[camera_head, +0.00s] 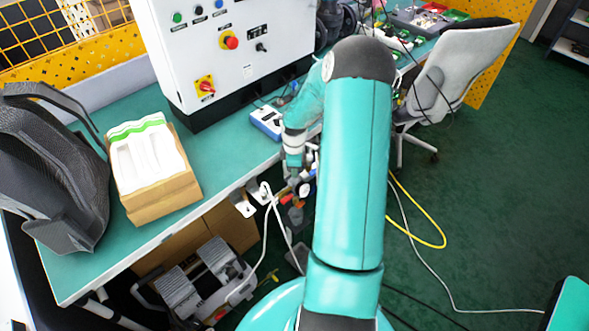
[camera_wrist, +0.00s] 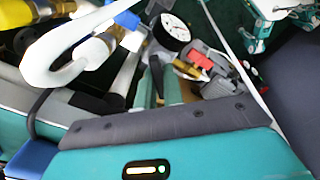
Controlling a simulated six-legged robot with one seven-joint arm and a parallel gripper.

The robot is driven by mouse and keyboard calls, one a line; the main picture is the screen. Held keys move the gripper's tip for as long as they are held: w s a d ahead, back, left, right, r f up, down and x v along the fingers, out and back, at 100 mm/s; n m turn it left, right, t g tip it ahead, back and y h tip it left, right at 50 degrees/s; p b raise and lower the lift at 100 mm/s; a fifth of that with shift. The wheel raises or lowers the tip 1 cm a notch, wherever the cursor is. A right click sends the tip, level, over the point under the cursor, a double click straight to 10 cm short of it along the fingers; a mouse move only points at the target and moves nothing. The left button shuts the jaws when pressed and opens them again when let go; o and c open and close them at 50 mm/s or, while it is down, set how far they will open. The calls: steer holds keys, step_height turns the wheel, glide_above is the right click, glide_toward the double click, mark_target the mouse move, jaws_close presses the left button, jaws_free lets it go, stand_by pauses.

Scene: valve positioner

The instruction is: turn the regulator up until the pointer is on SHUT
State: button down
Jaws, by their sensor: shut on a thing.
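My gripper (camera_head: 293,176) reaches down past the bench's front edge in the head view. In the wrist view its teal fingers (camera_wrist: 160,82) are close together, shut on a dark part beside the brass fittings; this looks like the regulator's knob, but the fingers hide most of it. A round gauge (camera_wrist: 174,31) with a white dial and black rim sits just beyond the fingertips. The pointer's reading and the SHUT mark are too small to make out. A grey body with a red part (camera_wrist: 202,61) is right of the fingers.
A white hooked pipe (camera_wrist: 52,55) with a blue part is close on the left in the wrist view. The bench (camera_head: 219,152) carries a control cabinet (camera_head: 221,85), a foam-lined box (camera_head: 160,195) and a blue-white device (camera_head: 267,121). A yellow hose (camera_head: 427,242) lies on the floor.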

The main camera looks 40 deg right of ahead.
steer(key=shift+m, duration=1.3)
steer(key=c, duration=1.5)
jaws_free()
step_height(320, 180, up, 14)
steer(key=shift+f, duration=0.1)
